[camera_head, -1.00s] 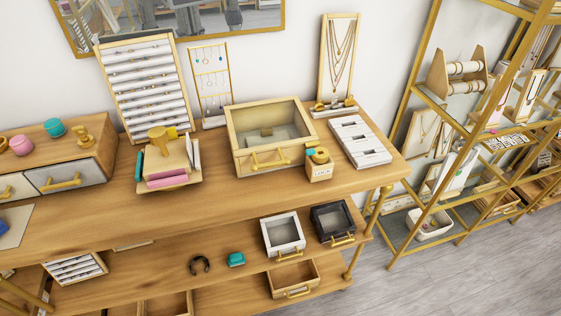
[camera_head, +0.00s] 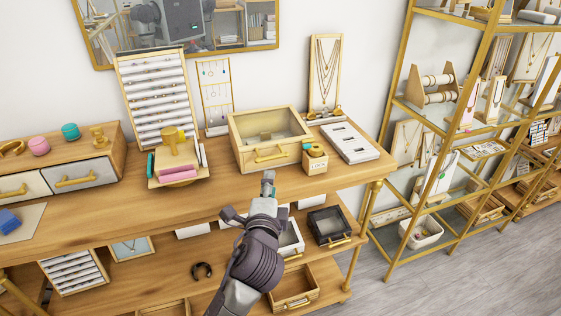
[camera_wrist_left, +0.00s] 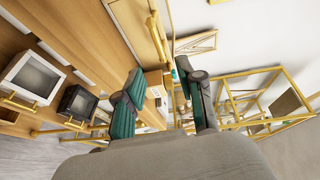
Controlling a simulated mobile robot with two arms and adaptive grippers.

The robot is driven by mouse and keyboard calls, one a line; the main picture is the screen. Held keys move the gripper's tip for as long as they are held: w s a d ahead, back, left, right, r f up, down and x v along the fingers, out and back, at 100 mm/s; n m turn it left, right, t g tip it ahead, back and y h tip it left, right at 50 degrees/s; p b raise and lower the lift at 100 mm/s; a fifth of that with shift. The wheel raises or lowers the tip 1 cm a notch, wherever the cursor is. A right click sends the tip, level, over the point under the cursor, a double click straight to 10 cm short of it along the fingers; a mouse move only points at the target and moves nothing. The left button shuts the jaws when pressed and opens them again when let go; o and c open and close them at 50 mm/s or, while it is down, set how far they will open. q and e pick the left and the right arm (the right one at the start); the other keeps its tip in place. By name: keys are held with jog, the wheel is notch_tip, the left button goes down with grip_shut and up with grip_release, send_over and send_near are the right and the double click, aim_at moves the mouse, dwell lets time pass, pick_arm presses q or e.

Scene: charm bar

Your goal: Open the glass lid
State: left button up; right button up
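The glass lid (camera_head: 268,124) is the clear top of a wooden display box with a gold bar handle (camera_head: 271,155) on its front. The lid looks shut. My left gripper (camera_head: 268,178) is just in front of and below the handle, apart from it in the head view. In the left wrist view its two fingers (camera_wrist_left: 167,88) are spread with nothing held between them. A gold bar, likely the handle (camera_wrist_left: 155,38), shows beyond the fingers at the top. My right gripper is in neither view.
A small wooden block holder (camera_head: 314,160) stands close to the box's front right corner. A white tray (camera_head: 350,143) lies to the right. A tiered stand (camera_head: 178,172) with pink and teal pieces is at left. Bare tabletop (camera_head: 225,192) lies in front. Small boxes sit on the lower shelf.

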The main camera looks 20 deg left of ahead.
aim_at(274, 158)
pick_arm(q)
jog(key=p+x, duration=0.1)
jog(key=x, duration=1.2)
jog(key=shift+f, duration=0.2)
grip_shut()
